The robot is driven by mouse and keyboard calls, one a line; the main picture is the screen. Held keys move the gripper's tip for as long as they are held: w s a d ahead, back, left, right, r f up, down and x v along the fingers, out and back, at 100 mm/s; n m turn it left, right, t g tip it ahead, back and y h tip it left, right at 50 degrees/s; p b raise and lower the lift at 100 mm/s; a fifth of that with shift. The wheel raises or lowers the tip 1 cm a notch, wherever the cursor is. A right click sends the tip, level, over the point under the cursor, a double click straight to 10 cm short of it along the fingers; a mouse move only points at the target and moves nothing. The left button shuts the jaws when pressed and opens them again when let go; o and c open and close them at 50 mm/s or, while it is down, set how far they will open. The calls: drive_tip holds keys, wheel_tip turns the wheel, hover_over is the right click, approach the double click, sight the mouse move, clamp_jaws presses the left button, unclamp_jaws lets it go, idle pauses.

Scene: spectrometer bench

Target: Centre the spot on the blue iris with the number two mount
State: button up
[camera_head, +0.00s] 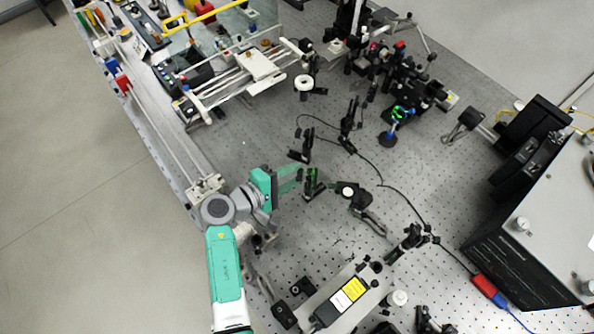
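My gripper (298,177), at the end of a teal and grey arm, reaches in from the lower left. Its teal fingers point right, with their tips beside a small dark mount (312,184) that has a green glint. I cannot tell whether they touch it or how far apart they are. A blue post and dark blue disc (389,138), probably the blue iris, stand at the upper right of the gripper. A bright green patch (400,113) shows just above them; its centring cannot be judged. No mount number is readable.
Dark mounts (349,122) stand between the gripper and the blue part. A black-and-white mount (348,190) is right of the gripper. A yellow-labelled laser box (347,295) lies below. A large black-sided instrument (490,255) fills the right. Black cable crosses the perforated bench.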

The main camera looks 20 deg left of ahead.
drive_tip(key=shift+x, duration=0.85)
clamp_jaws()
drive_tip(key=m+t+b, duration=0.2)
drive_tip(key=b, duration=0.5)
drive_tip(key=shift+f, duration=0.1)
unclamp_jaws()
